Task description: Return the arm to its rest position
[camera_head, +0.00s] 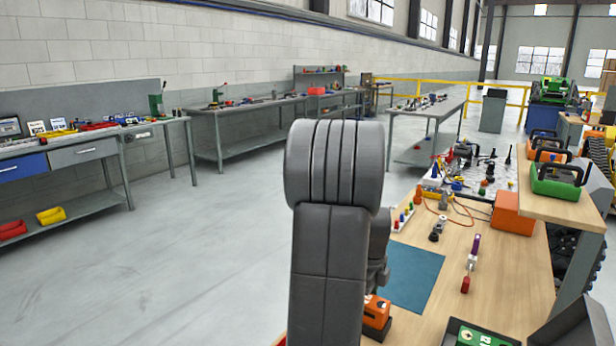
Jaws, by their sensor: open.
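My arm stands in the middle of the view, a dark grey upright link with a thick rounded joint at its top. A smaller grey part of my arm shows behind its right side, above the wooden bench (507,283). My gripper's fingers do not show; the upright link hides that area. I cannot see whether anything is near them.
On the bench are a blue mat (413,280), an orange item (376,312) close by my arm, an orange box (513,212) and a purple-handled tool (474,250). A green carrier (558,180) sits on a raised shelf (545,207) at right. Open floor (210,265) lies left.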

